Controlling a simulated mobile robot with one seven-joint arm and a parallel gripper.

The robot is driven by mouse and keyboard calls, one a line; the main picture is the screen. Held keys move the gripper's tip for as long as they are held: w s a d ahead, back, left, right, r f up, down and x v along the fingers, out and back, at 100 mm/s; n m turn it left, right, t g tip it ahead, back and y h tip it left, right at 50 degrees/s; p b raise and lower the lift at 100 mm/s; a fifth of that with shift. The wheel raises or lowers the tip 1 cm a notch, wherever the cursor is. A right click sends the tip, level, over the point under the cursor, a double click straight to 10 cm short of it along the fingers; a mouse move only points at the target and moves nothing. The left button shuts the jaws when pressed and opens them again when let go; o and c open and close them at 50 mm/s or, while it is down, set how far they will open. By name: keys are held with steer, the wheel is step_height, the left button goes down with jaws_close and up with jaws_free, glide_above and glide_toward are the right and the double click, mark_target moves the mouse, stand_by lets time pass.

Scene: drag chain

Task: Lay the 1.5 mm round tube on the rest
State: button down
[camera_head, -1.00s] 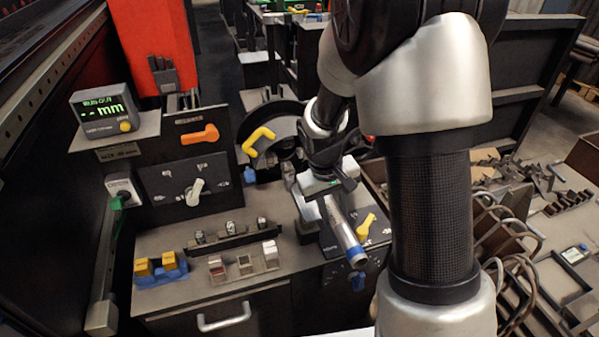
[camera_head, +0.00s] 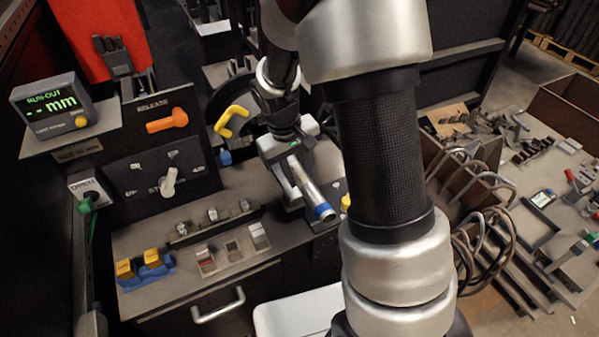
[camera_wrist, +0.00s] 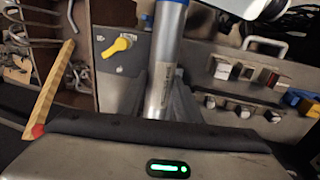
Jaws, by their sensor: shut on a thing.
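The round tube (camera_head: 305,182) is silver with a blue band at its lower end. My gripper (camera_head: 289,163) is shut on it and holds it tilted above the right part of the bench. In the wrist view the tube (camera_wrist: 164,75) runs up from between my fingers (camera_wrist: 172,100), its blue band at the top edge. The tube's gripped end is hidden by my gripper. I cannot tell which fixture is the rest. A dark holder strip (camera_head: 215,225) with several small metal pieces lies on the bench, apart from the tube.
A run-out display (camera_head: 55,105), orange lever (camera_head: 168,121) and yellow handle (camera_head: 231,121) stand behind. Bent metal hooks (camera_head: 475,185) stand right of my arm.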

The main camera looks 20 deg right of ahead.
steer(key=shift+w+a+f+b, duration=0.15)
steer(key=shift+w+a+f, duration=0.2)
steer(key=shift+w, duration=1.1)
steer(key=shift+w+a+f+b, duration=0.15)
steer(key=shift+w+f, duration=0.35)
steer(key=shift+w, duration=1)
steer(key=shift+w+a+f+b, duration=0.1)
steer(key=shift+w+a+f, duration=0.3)
steer(key=shift+w, duration=1.05)
steer(key=shift+s+f+b, duration=0.1)
steer(key=shift+f+b, duration=0.7)
steer(key=shift+f, duration=0.25)
steer(key=c, duration=1.2)
jaws_free()
steer(key=shift+a, duration=0.1)
steer(key=shift+s+a+f, duration=0.1)
steer(key=shift+s+f, duration=0.05)
steer(key=shift+s+a+r+p, duration=0.1)
steer(key=shift+a+r+p, duration=0.25)
steer(key=shift+r, duration=2.55)
steer(key=shift+s+a+r+p, duration=0.15)
steer(key=shift+a+r, duration=0.3)
steer(key=shift+r, duration=2.5)
steer(key=shift+w+a+r+p, duration=0.1)
steer(key=shift+a+r+p, duration=0.25)
steer(key=shift+r, duration=2.55)
